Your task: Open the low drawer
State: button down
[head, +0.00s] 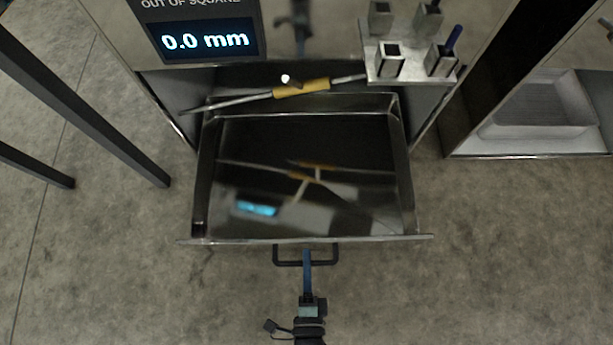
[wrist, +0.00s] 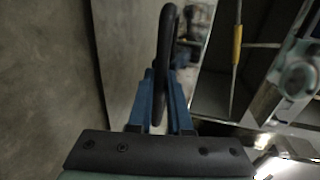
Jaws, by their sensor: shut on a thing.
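The low drawer (head: 401,210) is a shiny metal tray, pulled well out from the cabinet in the head view. Its inside looks empty, with reflections on the floor of it. Its dark bar handle (head: 290,264) sits on the middle of the front edge. My gripper (head: 307,255) has blue fingers and is shut on this handle. In the wrist view the dark handle (wrist: 163,60) stands between the two blue fingers (wrist: 160,105). The fingers partly hide the handle's middle in the head view.
A rod with a yellow grip (head: 301,89) lies across the drawer's back. A small plate with square metal tubes (head: 390,60) is above right. A display reading 0.0 mm (head: 205,40) is above left. Dark legs (head: 110,135) stand left; an open compartment (head: 535,105) is right.

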jog(key=shift+s, duration=0.2)
jog(key=c, duration=0.8)
grip_release()
jog(key=shift+c, duration=0.2)
jog(key=p+v, duration=0.3)
jog(key=v, duration=1)
